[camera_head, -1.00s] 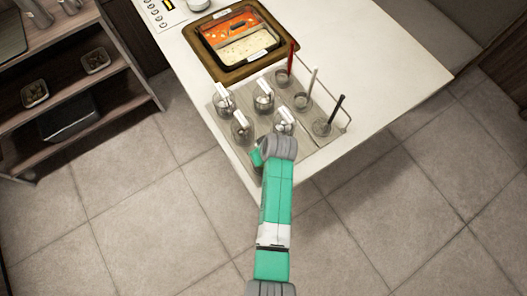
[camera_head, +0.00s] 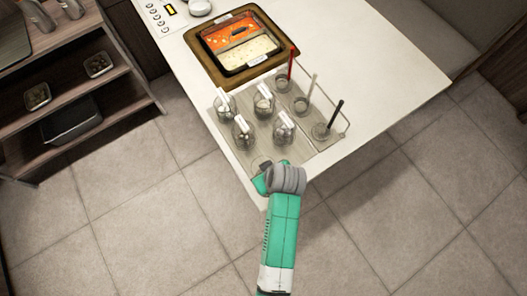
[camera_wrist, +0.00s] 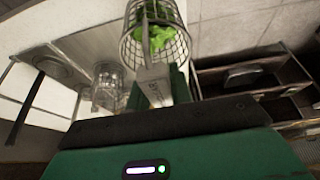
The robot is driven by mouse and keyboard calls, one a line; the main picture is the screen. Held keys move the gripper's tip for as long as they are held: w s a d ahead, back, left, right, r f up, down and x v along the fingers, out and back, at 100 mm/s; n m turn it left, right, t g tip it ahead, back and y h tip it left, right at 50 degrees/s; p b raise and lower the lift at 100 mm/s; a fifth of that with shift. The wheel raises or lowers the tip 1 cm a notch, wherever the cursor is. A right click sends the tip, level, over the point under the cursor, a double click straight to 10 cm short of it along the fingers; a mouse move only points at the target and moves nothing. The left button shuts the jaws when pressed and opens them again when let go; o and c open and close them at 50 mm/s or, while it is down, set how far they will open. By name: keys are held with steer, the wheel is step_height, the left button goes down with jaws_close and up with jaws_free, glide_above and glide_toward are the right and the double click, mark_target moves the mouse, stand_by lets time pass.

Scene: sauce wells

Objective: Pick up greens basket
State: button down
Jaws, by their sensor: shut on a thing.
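The greens basket (camera_wrist: 140,40) is a wire mesh basket with bright green leaves (camera_wrist: 158,36) inside, at the top middle of the wrist view. Its flat grey handle (camera_wrist: 154,82), with lettering on it, runs down to my gripper (camera_wrist: 160,98). My gripper is shut on this handle; the fingertips are partly hidden. In the head view my gripper (camera_head: 262,180) is at the near corner of the rack (camera_head: 303,155), largely hidden by my wrist. The basket cannot be made out there. Whether the basket is clear of its well cannot be told.
Several jars (camera_head: 242,138) with white-tagged handles stand in the rack. Cups with red, white and black utensils (camera_head: 336,112) line its right side. A brown board (camera_head: 204,65) holds a food tray beyond. Dark shelves (camera_head: 100,105) stand left; floor in front is clear.

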steer(key=s+d, duration=0.1)
steer(key=s, duration=0.7)
steer(key=shift+r, duration=0.4)
